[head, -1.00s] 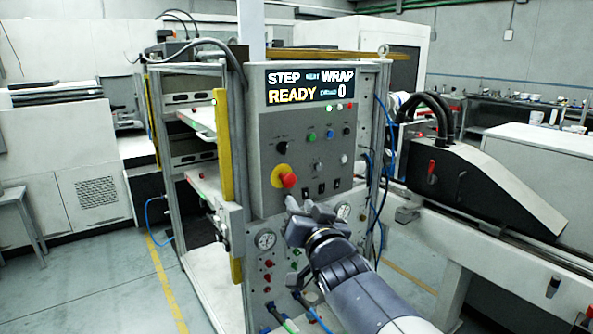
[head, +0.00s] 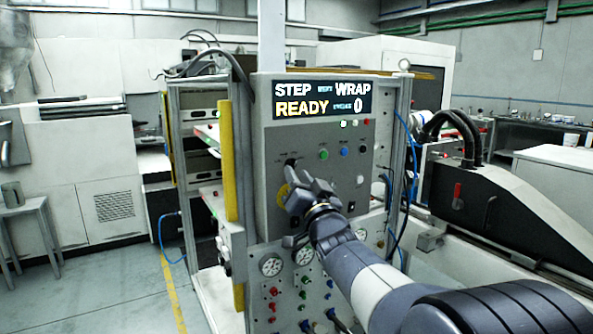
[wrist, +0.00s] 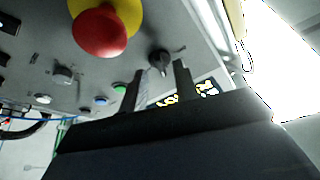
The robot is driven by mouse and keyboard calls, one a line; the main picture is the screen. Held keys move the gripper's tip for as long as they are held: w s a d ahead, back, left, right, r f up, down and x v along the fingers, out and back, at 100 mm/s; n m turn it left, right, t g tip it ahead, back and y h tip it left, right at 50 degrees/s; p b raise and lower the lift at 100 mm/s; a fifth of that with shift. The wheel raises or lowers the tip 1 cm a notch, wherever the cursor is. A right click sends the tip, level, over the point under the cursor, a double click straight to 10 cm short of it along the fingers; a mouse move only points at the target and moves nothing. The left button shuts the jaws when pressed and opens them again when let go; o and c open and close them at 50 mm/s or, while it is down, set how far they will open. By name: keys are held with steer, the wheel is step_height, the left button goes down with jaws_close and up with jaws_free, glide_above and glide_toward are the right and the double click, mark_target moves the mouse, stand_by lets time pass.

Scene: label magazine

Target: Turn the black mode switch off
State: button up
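The black mode switch (head: 291,161) is a small dark rotary knob on the upper left of the grey panel in the head view. In the wrist view the knob (wrist: 159,60) shows between and just beyond my two fingertips. My gripper (wrist: 160,70) is open, its fingers parted and empty. In the head view my gripper (head: 299,182) is at the panel just below the switch and partly covers that area. I cannot tell whether a finger touches the knob.
A red emergency button (wrist: 100,32) on a yellow base is close beside my fingers; my gripper mostly hides its yellow base (head: 283,191) in the head view. Green (head: 323,154) and blue (head: 343,151) buttons sit to the right. The display (head: 322,98) reads STEP WRAP, READY, 0.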

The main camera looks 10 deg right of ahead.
steer(key=shift+x, duration=0.85)
jaws_close()
